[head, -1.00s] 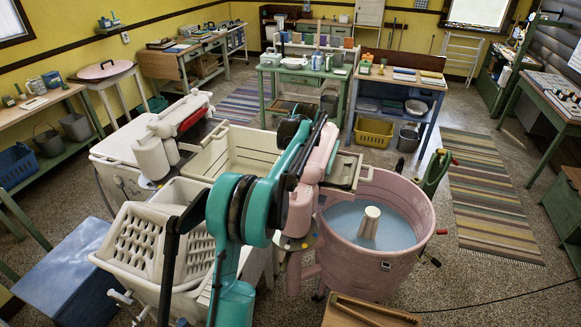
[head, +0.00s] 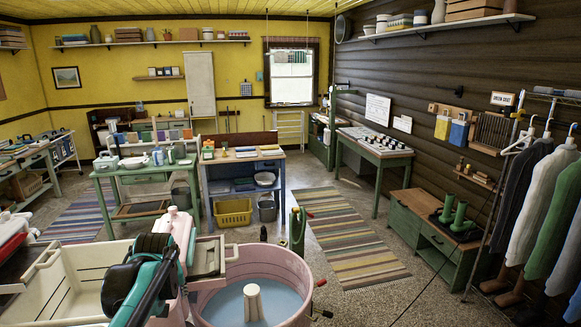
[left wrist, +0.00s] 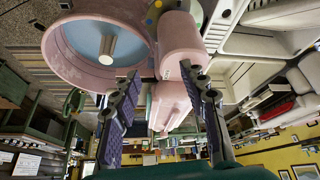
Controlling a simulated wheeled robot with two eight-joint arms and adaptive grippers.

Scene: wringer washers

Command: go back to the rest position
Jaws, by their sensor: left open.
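My left gripper (left wrist: 160,73) is open and empty in the left wrist view, its two dark fingers with purple pads spread wide. Beyond the fingers are a pink washer tub (left wrist: 68,55) and pink wringer parts (left wrist: 180,42); I see no contact with them. In the head view my teal and black left arm rises at the lower left, in front of the pink wringer (head: 182,226). I cannot make out its fingers there. The pink tub (head: 278,258) holds bluish water and a white agitator (head: 253,302). My right gripper is in neither view.
A cream rinse tub (head: 85,268) is left of the pink tub. A green table (head: 120,172) and a blue bench (head: 215,172) stand behind. A striped rug (head: 350,240) lies on open floor to the right. A green cabinet (head: 425,230) and hanging clothes (head: 535,205) line the right wall.

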